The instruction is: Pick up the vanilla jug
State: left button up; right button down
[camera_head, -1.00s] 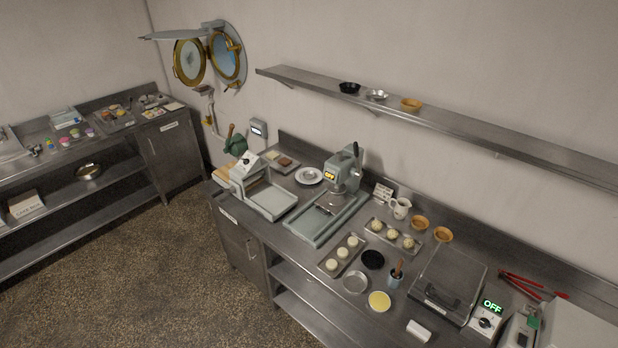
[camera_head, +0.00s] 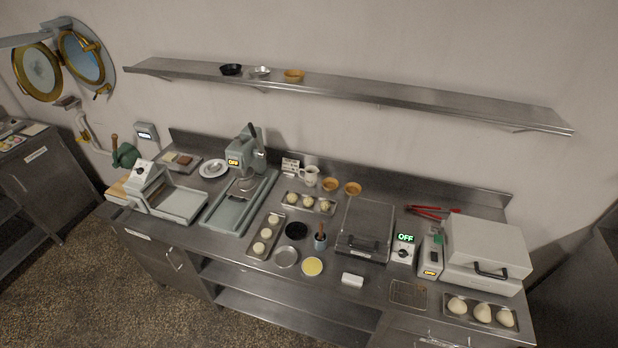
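A small white jug (camera_head: 310,176) with a handle stands upright near the back of the steel counter, against the wall side. It looks like the vanilla jug, but I cannot read any label on it. A small sign card (camera_head: 290,167) stands just left of it. A tray of dough balls (camera_head: 284,204) lies in front of it, and a tan bowl (camera_head: 330,184) is close on its right. Neither of my grippers is in view.
A grey press (camera_head: 245,165) stands left of the jug. A dark lidded box (camera_head: 364,228) and a white lidded appliance (camera_head: 487,250) stand to the right. A wall shelf (camera_head: 400,103) with small pans runs above the counter. Floor (camera_head: 95,265) shows clear at lower left.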

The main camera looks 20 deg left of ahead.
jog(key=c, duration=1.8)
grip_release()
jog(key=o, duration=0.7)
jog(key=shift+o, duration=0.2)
